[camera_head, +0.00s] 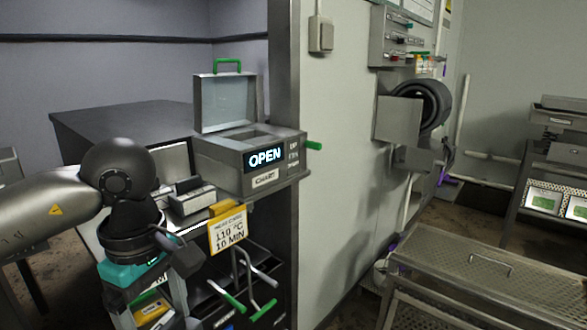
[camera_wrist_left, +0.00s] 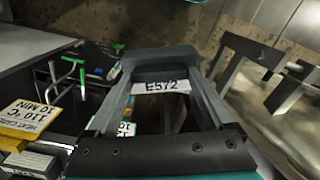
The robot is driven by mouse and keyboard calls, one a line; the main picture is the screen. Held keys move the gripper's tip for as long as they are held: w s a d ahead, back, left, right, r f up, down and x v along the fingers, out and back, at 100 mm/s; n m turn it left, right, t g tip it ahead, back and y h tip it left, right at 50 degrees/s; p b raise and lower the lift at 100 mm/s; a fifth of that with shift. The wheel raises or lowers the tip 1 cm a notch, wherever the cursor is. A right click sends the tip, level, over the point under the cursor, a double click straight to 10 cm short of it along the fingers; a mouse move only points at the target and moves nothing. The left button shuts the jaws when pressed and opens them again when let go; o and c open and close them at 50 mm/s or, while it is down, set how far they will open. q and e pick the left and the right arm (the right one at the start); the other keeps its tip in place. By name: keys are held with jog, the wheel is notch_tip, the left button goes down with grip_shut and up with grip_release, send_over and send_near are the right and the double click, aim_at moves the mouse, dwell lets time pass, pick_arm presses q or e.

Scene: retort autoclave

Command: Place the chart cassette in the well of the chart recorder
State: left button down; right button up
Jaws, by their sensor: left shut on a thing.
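The chart recorder (camera_head: 230,178) is a grey box on the counter, its display reading OPEN. Its lid (camera_head: 224,103) with a green handle stands raised, and the well (camera_head: 254,136) is uncovered; its floor is hidden. My left gripper (camera_head: 155,294) points down, left of and below the recorder, in front of the counter. In the left wrist view its fingers (camera_wrist_left: 163,100) are shut on a dark grey piece labelled E572 (camera_wrist_left: 163,64). I cannot tell whether this is the chart cassette. A small grey box (camera_head: 193,200) with a pale label lies on the counter. My right gripper is not in view.
A yellow-edged heat card (camera_head: 228,233) reading 110 °C 10 MIN hangs at the counter's front. Green-tipped hooks (camera_head: 240,300) stick out below it. A wall edge (camera_head: 285,70) stands right of the recorder. A metal bench (camera_head: 490,270) is at lower right.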

pick_arm(q)
notch_tip(320, 180, down, 13)
jog(key=s+d+m+b, duration=0.1)
jog(key=m+b, duration=0.5)
jog(key=m, duration=0.8)
jog(key=shift+s+d+b, duration=0.3)
jog(key=shift+s+d, duration=0.1)
jog(key=shift+d, duration=0.15)
jog(key=shift+f, duration=0.1)
